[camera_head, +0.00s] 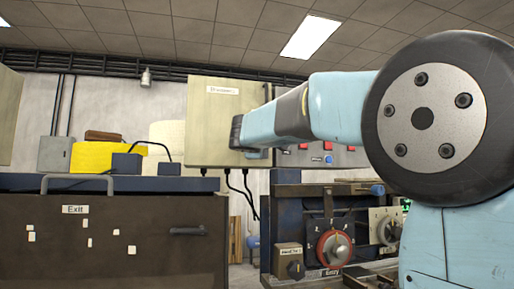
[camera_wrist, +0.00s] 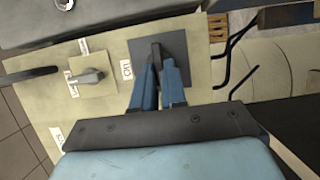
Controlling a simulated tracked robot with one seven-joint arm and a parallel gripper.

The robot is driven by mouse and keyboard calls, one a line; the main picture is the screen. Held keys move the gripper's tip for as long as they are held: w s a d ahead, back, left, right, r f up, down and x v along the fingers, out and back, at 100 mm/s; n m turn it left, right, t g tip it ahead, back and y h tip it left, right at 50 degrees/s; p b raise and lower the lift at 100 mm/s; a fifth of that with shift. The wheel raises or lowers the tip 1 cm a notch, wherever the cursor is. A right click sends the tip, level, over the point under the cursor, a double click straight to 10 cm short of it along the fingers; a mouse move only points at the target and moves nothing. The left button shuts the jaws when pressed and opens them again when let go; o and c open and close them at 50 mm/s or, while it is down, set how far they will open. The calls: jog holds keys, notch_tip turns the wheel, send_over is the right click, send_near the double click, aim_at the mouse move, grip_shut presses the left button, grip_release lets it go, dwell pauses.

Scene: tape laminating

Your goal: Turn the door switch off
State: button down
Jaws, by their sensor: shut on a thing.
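In the wrist view, my gripper (camera_wrist: 160,65) is shut on a dark switch handle (camera_wrist: 156,49). The handle stands on a dark square plate (camera_wrist: 180,46) fixed to a beige panel (camera_wrist: 110,104). A second, grey lever switch (camera_wrist: 88,77) on a beige plate sits to the left, apart from my fingers. I cannot tell from the labels which one is the door switch. In the head view, my arm reaches to the right side of a beige cabinet (camera_head: 212,125) with a label near its top; my fingertips and the switch are hidden there.
Dark cables (camera_head: 240,195) hang below the cabinet. A dark machine with a red dial (camera_head: 334,247) stands below and right. A brown panel marked Exit (camera_head: 130,235) with a handle is at lower left. A yellow box (camera_head: 92,157) sits on top behind it.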

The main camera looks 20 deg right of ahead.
jog(key=shift+w+d+f, duration=0.1)
jog(key=shift+f, duration=0.15)
jog(key=c, duration=1.2)
grip_release()
jog(key=shift+r, duration=0.1)
jog(key=v, duration=1.3)
jog(key=shift+s, duration=0.35)
